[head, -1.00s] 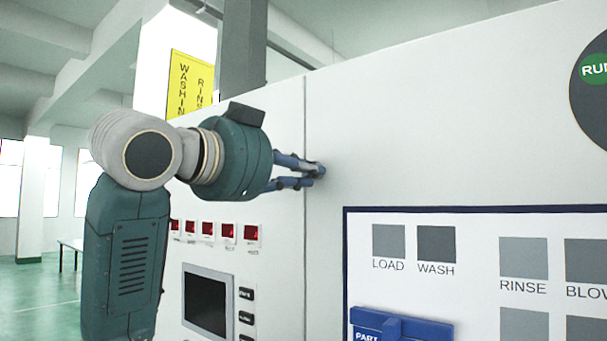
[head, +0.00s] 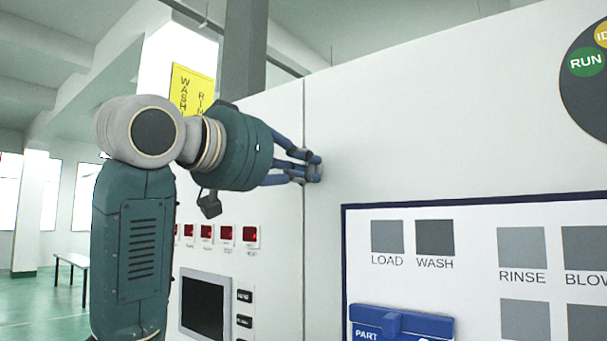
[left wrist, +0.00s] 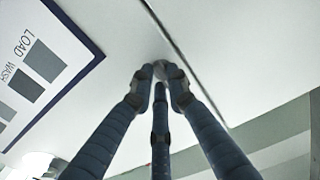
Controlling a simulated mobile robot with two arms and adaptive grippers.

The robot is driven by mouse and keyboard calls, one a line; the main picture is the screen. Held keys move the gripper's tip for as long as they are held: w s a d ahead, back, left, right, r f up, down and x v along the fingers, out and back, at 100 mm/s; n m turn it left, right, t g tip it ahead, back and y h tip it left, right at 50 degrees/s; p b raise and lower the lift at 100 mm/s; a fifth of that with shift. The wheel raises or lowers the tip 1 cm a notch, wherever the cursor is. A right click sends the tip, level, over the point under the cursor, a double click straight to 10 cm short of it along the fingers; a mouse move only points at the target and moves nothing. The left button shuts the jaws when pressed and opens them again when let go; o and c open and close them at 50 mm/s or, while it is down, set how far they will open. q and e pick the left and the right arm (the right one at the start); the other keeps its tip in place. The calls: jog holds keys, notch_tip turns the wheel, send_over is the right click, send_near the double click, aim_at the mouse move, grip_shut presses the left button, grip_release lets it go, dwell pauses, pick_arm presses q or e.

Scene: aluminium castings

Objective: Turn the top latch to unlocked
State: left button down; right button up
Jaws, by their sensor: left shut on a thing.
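The top latch (left wrist: 160,70) is a small grey knob on the white cabinet front, beside the vertical door seam. In the left wrist view only a bit of it shows between the fingertips, and its turned position cannot be read. My left gripper (head: 312,168) has its blue fingers closed around the latch against the panel in the head view. In the left wrist view the three fingers of the gripper (left wrist: 161,88) meet on it. My right gripper is in neither view.
The white cabinet (head: 420,120) fills the right side. It bears a dark round dial (head: 588,100), a blue-framed status board (head: 470,203), a screen (head: 205,305) and a row of red displays (head: 228,233). A yellow sign (head: 192,90) and a bench (head: 72,262) are behind.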

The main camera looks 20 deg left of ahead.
pick_arm(q)
jog(key=shift+n, duration=0.6)
jog(key=c, duration=1.7)
grip_release()
jog(key=v, duration=1.2)
